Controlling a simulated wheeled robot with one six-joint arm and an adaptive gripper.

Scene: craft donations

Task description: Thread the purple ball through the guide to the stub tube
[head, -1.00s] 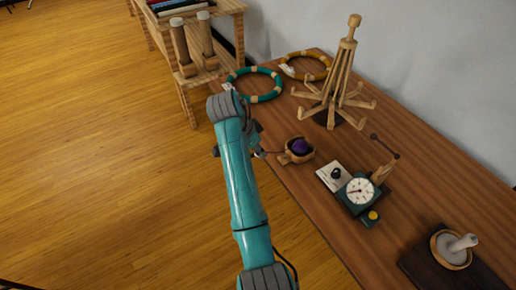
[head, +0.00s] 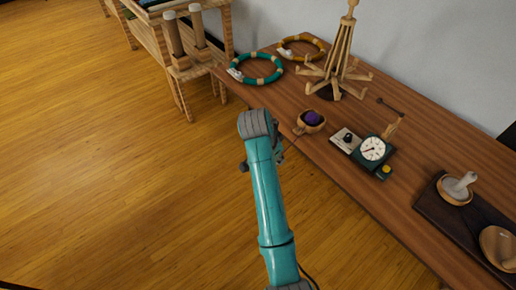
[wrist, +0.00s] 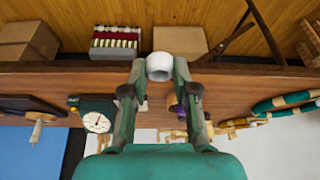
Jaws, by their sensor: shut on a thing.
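The purple ball (head: 313,117) sits in a wooden bowl (head: 306,128) near the table's front edge. The stub tube seems to be the pale cylinder (head: 461,187) standing tilted in a round wooden holder at the right. A wooden piece (head: 391,129) by the dial may be the guide. In the head view my arm mostly hides the gripper, left of the bowl, off the table edge. Some purple (wrist: 174,101) shows behind a finger in the wrist view.
A dial device (head: 373,149) and a white-topped box (head: 346,140) stand mid-table. A wooden swift (head: 336,75) and teal (head: 256,69) and yellow (head: 303,47) rings lie behind. A round wooden disc (head: 497,245) is at the right. The floor at left is clear.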

